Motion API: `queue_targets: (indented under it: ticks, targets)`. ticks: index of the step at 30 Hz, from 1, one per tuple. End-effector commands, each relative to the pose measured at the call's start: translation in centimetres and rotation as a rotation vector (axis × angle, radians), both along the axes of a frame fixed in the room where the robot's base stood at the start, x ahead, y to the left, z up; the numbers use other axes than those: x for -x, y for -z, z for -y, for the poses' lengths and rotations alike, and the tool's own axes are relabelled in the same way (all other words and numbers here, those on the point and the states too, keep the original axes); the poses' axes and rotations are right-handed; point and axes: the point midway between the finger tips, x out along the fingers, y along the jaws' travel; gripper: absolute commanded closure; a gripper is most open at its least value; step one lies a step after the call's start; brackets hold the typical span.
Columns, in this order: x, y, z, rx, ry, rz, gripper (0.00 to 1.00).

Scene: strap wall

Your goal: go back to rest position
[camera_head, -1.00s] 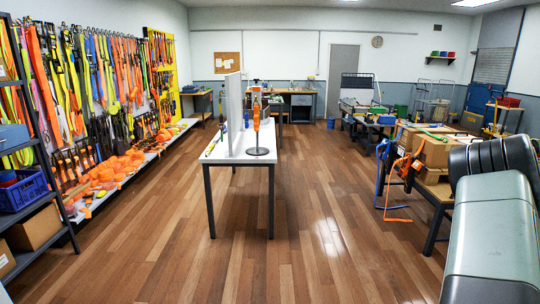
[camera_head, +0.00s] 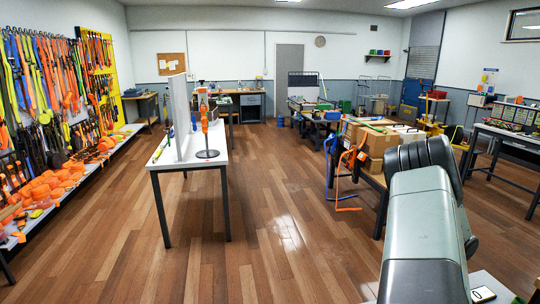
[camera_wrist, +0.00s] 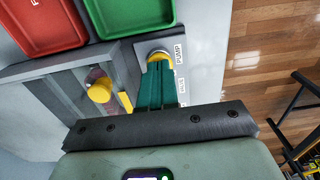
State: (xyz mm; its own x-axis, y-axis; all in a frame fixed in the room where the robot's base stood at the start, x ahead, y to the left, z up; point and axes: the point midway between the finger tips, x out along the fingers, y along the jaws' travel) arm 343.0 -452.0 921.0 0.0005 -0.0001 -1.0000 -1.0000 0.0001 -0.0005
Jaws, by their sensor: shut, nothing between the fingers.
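My gripper (camera_wrist: 158,72) shows in the wrist view as two dark green fingers close together, shut with nothing between them. The fingers overlap a grey panel with a yellow round part (camera_wrist: 160,55) and a label reading PUMP (camera_wrist: 179,54). Whether the fingertips touch it I cannot tell. In the head view my grey arm rises at the lower right; the gripper is hidden there.
In the wrist view a red tray (camera_wrist: 42,45) and a green tray (camera_wrist: 115,32) lie near the fingers, with a yellow knob (camera_wrist: 99,91) on a grey block. In the head view a white table (camera_head: 160,160) stands mid-room; wooden floor (camera_head: 270,225) is clear. Boxes (camera_head: 375,140) stand beyond my arm.

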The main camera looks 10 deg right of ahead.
Motion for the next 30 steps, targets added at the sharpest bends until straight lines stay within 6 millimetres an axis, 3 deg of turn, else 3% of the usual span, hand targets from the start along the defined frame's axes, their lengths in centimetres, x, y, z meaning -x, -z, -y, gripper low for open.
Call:
queue_targets:
  ticks: [15,30]
  targets:
    - [0.0,-1.8,0.0,0.000,-0.001,0.000,1.00]
    - [0.0,-1.9,0.0,0.000,0.000,-0.001,1.00]
